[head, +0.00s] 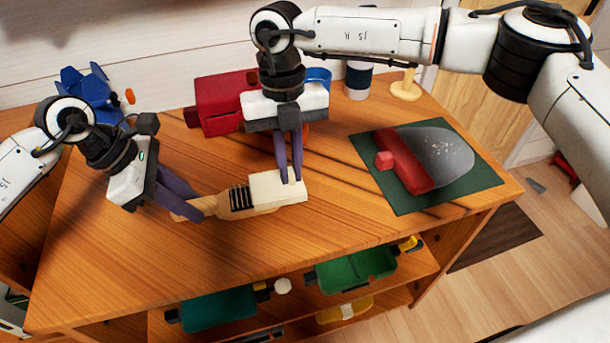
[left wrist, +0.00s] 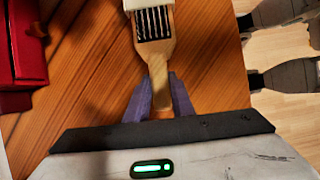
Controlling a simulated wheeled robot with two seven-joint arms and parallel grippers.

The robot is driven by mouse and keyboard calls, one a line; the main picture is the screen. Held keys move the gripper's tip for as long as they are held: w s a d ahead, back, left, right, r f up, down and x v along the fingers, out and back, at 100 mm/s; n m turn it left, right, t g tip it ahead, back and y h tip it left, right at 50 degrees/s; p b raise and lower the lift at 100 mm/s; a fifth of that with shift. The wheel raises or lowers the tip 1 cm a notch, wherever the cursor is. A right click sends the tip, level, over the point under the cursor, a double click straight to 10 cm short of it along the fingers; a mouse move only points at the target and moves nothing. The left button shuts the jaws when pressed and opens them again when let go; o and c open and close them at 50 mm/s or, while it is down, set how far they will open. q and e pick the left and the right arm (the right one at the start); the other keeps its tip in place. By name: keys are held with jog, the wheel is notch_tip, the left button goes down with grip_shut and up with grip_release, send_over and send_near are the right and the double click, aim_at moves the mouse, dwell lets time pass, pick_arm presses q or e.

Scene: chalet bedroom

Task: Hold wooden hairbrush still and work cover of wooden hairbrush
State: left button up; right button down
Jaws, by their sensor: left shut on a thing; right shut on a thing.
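The wooden hairbrush (head: 217,204) lies on the wooden table top, its handle to the left and its head to the right. A cream block-shaped cover (head: 278,190) sits over the right part of the head; a strip of dark bristles shows beside it. My left gripper (head: 200,208) is shut on the brush handle. In the left wrist view, its purple fingers (left wrist: 162,100) stand on both sides of the handle (left wrist: 160,78), and the cover (left wrist: 143,4) is cut off at the top edge. My right gripper (head: 290,180) comes from above and is shut on the cover.
A red box (head: 218,105) stands behind my right gripper, and a blue object (head: 85,85) stands at the back left. A dark green mat (head: 400,205) with a red-and-grey object (head: 440,155) lies at right. Shelves below hold a green bin (head: 352,270). The table front is clear.

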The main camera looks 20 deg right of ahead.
aim_at(270, 186)
jog(key=shift+w+a, duration=0.1)
jog(key=shift+a, duration=2)
jog(key=c, duration=1.8)
grip_release()
jog(key=shift+d, duration=0.1)
jog(key=r, duration=0.6)
jog(key=shift+w, duration=0.4)
pick_arm(q)
jog(key=o, duration=1)
jog(key=shift+o, duration=0.2)
